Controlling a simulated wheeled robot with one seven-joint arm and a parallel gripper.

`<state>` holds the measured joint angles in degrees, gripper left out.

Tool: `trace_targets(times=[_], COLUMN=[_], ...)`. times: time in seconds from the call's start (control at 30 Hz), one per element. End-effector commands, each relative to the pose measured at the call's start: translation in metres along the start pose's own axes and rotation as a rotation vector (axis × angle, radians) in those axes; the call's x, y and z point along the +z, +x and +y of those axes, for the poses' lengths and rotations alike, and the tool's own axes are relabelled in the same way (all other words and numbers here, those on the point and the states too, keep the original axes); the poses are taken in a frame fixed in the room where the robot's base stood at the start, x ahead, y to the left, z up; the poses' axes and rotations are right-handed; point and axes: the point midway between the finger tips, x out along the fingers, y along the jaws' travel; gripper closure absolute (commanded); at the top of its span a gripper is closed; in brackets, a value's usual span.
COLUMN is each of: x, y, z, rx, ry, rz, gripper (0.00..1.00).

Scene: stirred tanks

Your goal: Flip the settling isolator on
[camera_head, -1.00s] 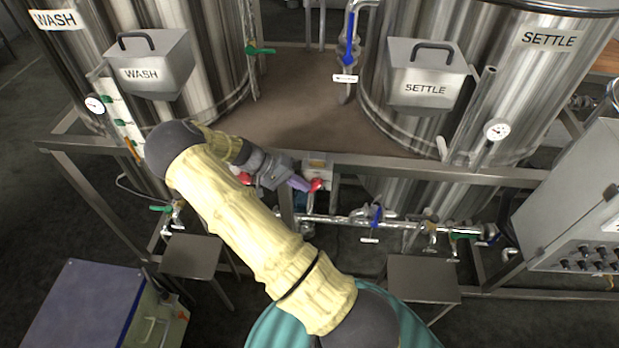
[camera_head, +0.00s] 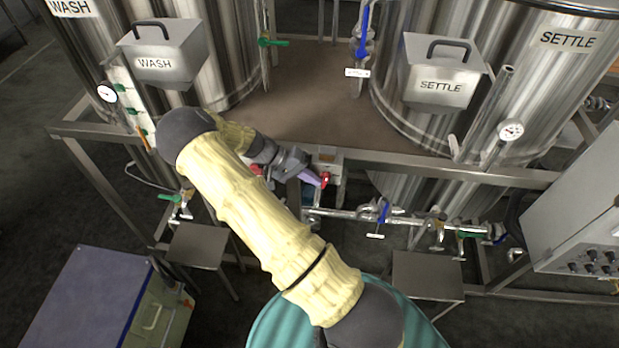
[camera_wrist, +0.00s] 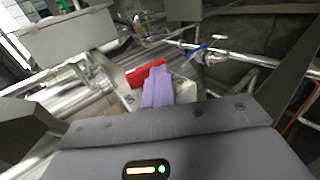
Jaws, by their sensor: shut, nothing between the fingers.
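The settling isolator (camera_head: 328,158) is a small pale box on the frame rail between the two tanks. Its red handle (camera_head: 325,181) is partly hidden by my gripper. My gripper (camera_head: 314,178) has purple fingers, shut and empty, with their tips right at the red handle. In the wrist view, the purple fingers (camera_wrist: 158,86) lie beside and partly over the red handle (camera_wrist: 142,74), and the pale box (camera_wrist: 184,90) shows behind them. I cannot tell whether they touch the handle, nor clearly which way it is turned.
A second red handle (camera_head: 257,170) shows left of my gripper, partly behind my arm. The steel rail (camera_head: 440,170) runs along the front of the WASH tank (camera_head: 225,60) and SETTLE tank (camera_head: 400,100). Pipes with a blue valve handle (camera_head: 383,211) run below.

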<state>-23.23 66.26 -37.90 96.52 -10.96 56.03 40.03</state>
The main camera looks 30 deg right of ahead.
Motion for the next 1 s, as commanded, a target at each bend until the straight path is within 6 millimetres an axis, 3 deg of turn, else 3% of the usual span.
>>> trace_targets(times=[0.03,0.27,0.6,1.0], x=[-0.002,-0.001,-0.001,-0.001], y=[0.004,-0.016,-0.057,-0.064], z=[0.016,0.031,0.067,0.075], rx=[0.027,0.017,0.006,0.006], ry=[0.011,0.008,0.000,-0.001], rz=[-0.014,-0.006,0.003,0.002], gripper=[1.00,1.00,1.00,1.00])
